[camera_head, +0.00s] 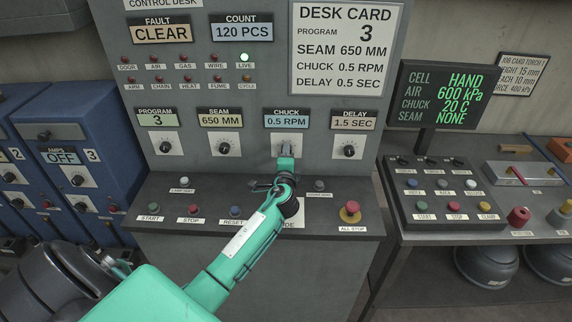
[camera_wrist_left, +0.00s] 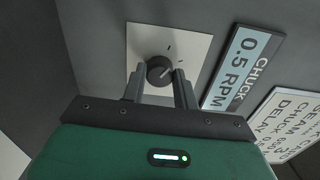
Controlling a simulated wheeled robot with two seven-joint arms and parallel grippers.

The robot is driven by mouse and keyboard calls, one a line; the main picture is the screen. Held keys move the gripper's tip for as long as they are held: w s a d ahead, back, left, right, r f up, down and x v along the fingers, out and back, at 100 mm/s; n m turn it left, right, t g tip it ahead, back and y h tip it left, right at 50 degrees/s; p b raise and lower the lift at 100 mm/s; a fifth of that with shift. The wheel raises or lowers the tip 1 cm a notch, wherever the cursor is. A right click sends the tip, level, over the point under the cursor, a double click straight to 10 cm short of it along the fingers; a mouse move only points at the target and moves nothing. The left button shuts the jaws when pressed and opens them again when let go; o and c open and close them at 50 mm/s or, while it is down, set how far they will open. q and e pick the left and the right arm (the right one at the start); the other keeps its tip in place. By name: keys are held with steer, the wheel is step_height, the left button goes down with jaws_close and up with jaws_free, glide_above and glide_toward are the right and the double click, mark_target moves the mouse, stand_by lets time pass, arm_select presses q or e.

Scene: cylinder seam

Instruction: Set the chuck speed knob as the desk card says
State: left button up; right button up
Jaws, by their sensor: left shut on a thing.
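The desk card (camera_head: 346,48) at the upper middle right reads program 3, seam 650 mm, chuck 0.5 rpm, delay 0.5 sec. The chuck display (camera_head: 286,121) reads 0.5 RPM, and it also shows in the left wrist view (camera_wrist_left: 243,67). The dark round chuck knob (camera_wrist_left: 160,70) sits on a white plate (camera_wrist_left: 190,50), its pale pointer line toward the upper right in the left wrist view. My left gripper (camera_head: 285,155) is shut on this knob, a finger on either side. In the head view the gripper mostly hides the knob. My right gripper is not in view.
The program knob (camera_head: 166,147) and seam knob (camera_head: 224,148) are to the left, the delay knob (camera_head: 349,151) to the right; the delay display (camera_head: 353,120) reads 1.5 SEC. Below, my arm crosses a button shelf with a red all-stop button (camera_head: 350,210).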

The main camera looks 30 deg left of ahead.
arm_select(q)
steer(key=shift+f+n+b, duration=0.15)
steer(key=shift+n+b, duration=1.3)
steer(key=shift+n, duration=0.35)
steer(key=o, duration=1)
steer(key=b+v, duration=0.3)
steer(key=v, duration=0.9)
steer(key=shift+s+d, duration=0.1)
steer(key=shift+s, duration=0.2)
steer(key=shift+s+d, duration=0.35)
steer(key=shift+s, duration=0.2)
